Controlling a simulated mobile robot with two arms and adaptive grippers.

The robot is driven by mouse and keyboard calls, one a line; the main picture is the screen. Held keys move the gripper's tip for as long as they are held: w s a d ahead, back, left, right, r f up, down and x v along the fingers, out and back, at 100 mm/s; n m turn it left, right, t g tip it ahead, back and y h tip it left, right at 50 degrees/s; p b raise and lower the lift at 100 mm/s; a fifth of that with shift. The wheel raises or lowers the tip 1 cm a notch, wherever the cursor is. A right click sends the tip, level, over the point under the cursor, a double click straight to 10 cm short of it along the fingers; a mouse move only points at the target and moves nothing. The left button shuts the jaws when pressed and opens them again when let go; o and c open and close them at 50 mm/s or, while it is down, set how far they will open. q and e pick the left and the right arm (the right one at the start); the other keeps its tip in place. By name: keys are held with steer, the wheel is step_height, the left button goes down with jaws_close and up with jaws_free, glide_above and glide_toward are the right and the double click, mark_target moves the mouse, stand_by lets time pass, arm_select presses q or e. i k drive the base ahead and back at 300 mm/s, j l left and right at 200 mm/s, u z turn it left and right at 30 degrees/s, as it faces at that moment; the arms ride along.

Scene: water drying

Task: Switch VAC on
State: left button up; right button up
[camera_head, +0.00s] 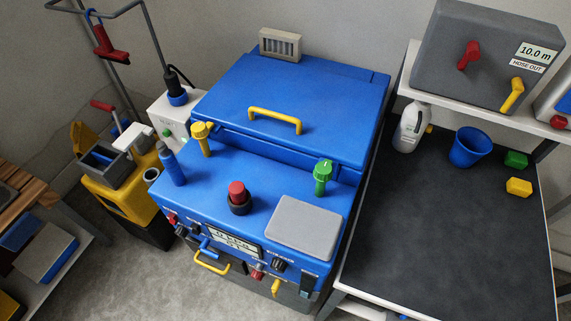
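A blue machine (280,95) with a closed lid and a yellow lid handle (275,119) stands in the middle. Its top carries a red button (237,190) in a black collar, a yellow knob (202,136), a green knob (323,175) and a blue cylinder (171,166). The front panel has a small display (233,242), a black knob (279,265), a red knob (257,274) and small switches at its left edge. I cannot read a VAC label on any control, so I cannot tell which is the VAC switch or its state. Neither gripper is in view.
On the right, a dark-topped table (440,220) holds a white jug (411,128), a blue cup (468,147) and green and yellow blocks. A grey box (490,50) marked HOSE OUT sits on a shelf above. A yellow bucket (122,190) stands left. Grey floor shows front left.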

mark_target(173, 219)
steer(key=u, duration=1.25)
